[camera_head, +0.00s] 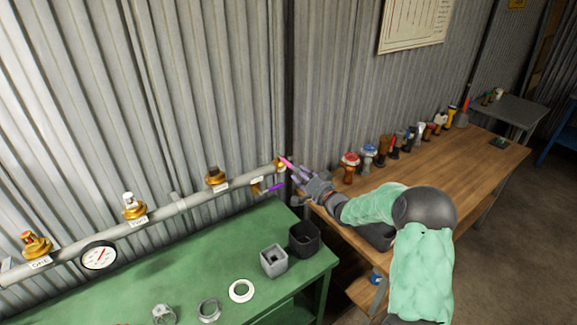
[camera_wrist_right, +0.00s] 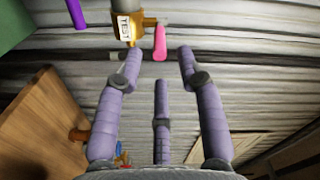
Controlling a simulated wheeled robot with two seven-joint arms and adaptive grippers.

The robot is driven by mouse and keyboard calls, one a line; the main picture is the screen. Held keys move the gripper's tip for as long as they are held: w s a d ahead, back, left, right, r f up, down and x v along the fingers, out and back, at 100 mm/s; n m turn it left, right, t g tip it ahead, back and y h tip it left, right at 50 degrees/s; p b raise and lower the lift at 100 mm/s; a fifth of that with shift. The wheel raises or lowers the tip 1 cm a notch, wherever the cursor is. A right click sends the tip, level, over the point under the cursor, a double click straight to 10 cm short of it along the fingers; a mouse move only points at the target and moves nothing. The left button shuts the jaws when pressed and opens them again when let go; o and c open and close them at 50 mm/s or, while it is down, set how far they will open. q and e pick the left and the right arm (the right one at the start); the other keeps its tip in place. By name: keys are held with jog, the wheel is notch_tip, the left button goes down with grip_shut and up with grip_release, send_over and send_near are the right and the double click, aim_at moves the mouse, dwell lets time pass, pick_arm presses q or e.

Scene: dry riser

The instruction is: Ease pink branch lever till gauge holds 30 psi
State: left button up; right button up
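The pink branch lever (camera_head: 286,162) is at the right end of the grey pipe (camera_head: 160,214), by a brass fitting. In the right wrist view the pink lever (camera_wrist_right: 160,43) hangs beside a brass body labelled TEST (camera_wrist_right: 125,27). My right gripper (camera_head: 297,175) is at the lever's end. Its purple fingers (camera_wrist_right: 160,62) are spread, with the lever seen between the two outer tips and no clear grip on it. The round gauge (camera_head: 98,256) is white with a red needle; its reading is too small to tell. My left gripper is out of view.
A purple lever (camera_head: 275,187) sits just below the pink one. A wooden table (camera_head: 455,160) with several valve-like parts stands right. Corrugated wall lies behind.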

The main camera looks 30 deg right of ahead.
aim_at(289, 163)
jog(key=w, duration=0.6)
jog(key=shift+w+a, duration=0.1)
jog(key=shift+a, duration=0.15)
grip_shut()
jog(key=shift+b, duration=0.3)
